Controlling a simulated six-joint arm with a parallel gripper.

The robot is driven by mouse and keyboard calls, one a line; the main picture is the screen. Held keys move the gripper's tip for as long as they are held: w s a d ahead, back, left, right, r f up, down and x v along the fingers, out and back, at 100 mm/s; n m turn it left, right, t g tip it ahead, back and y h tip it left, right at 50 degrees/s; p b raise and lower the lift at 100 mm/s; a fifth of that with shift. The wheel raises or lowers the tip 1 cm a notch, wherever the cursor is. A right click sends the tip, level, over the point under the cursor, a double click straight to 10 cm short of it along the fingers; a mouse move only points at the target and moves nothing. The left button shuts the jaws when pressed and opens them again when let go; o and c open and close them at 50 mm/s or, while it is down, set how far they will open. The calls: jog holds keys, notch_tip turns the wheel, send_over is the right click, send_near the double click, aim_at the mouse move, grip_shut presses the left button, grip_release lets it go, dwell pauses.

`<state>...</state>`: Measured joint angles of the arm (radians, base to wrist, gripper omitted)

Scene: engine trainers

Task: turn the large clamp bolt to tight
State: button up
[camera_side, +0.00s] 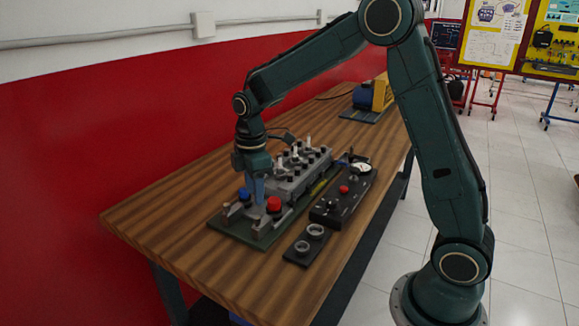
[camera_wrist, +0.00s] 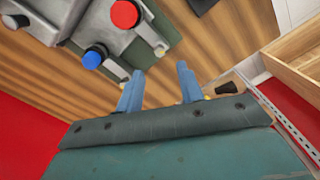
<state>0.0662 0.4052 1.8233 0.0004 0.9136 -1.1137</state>
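A red-capped knob (camera_side: 273,204) and a smaller-looking blue-capped knob (camera_side: 244,194) stand on grey clamp blocks at the near end of a green plate (camera_side: 232,227). The red cap (camera_wrist: 125,14) and the blue cap (camera_wrist: 94,58) also show at the top of the wrist view. I cannot tell for sure which is the large clamp bolt. My gripper (camera_side: 257,190) points down close to both knobs. In the wrist view its two blue fingers (camera_wrist: 159,72) are apart with nothing between them, and both caps lie outside the gap.
A grey engine block (camera_side: 300,172) with several upright levers stands behind the knobs. A black panel (camera_side: 343,193) with a gauge and a black plate with two rings (camera_side: 306,243) lie to the right. Bare wooden table (camera_side: 170,215) is free at the left.

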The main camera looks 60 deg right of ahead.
aim_at(256, 217)
jog(key=shift+f, duration=3.6)
grip_shut()
